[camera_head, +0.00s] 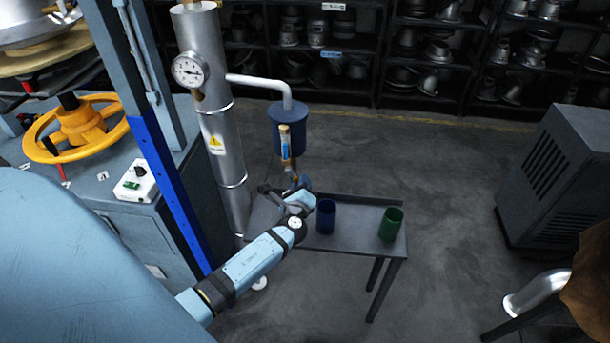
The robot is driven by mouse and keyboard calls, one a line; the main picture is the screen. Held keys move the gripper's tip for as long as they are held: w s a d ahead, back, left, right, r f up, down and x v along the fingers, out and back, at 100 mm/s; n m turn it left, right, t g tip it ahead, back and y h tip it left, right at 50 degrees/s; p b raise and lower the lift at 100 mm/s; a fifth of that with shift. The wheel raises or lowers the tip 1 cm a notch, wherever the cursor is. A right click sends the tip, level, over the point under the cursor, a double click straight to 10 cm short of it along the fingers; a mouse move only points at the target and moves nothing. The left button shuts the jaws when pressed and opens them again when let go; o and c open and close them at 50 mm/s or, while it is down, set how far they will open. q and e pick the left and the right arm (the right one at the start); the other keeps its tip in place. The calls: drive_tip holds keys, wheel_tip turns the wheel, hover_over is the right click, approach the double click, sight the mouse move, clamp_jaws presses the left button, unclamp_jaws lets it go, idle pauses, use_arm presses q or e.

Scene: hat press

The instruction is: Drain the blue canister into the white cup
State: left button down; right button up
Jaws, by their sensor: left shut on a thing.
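The blue canister (287,128) hangs at the end of a white pipe from the metal column. Below it is a brass outlet (285,138) with a blue-handled valve (286,153). My left gripper (297,186) is just below that valve, over the far left part of the small dark table (356,216). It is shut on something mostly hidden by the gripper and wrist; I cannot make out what. A blue cup (325,217) and a green cup (391,226) stand upright on the table. I see no white cup. My right gripper is out of view.
The metal column (225,165) with a gauge (188,70) stands left of the canister. A machine with a yellow handwheel (78,125) is at left. A grey vented cabinet (560,165) is at right. Shelves of metal forms line the back.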

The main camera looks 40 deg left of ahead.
use_arm(q)
drive_tip(key=shift+s+a+f+m+p, duration=0.3)
drive_tip(key=shift+a+m+p, duration=0.25)
drive_tip(key=shift+m, duration=1)
drive_tip(key=shift+s+a+f+m+p, duration=0.3)
drive_tip(key=shift+a+m+p, duration=0.2)
drive_tip(key=shift+m, duration=1)
drive_tip(key=shift+s+a+f+m+p, duration=0.2)
drive_tip(key=shift+s+a+m+p, duration=0.35)
drive_tip(key=shift+m, duration=1)
drive_tip(key=shift+w, duration=0.1)
drive_tip(key=c, duration=1)
unclamp_jaws()
drive_tip(key=shift+a, duration=0.1)
drive_tip(key=shift+c, duration=0.2)
drive_tip(key=b+v, duration=0.1)
drive_tip(key=v, duration=1.3)
drive_tip(key=shift+b, duration=0.35)
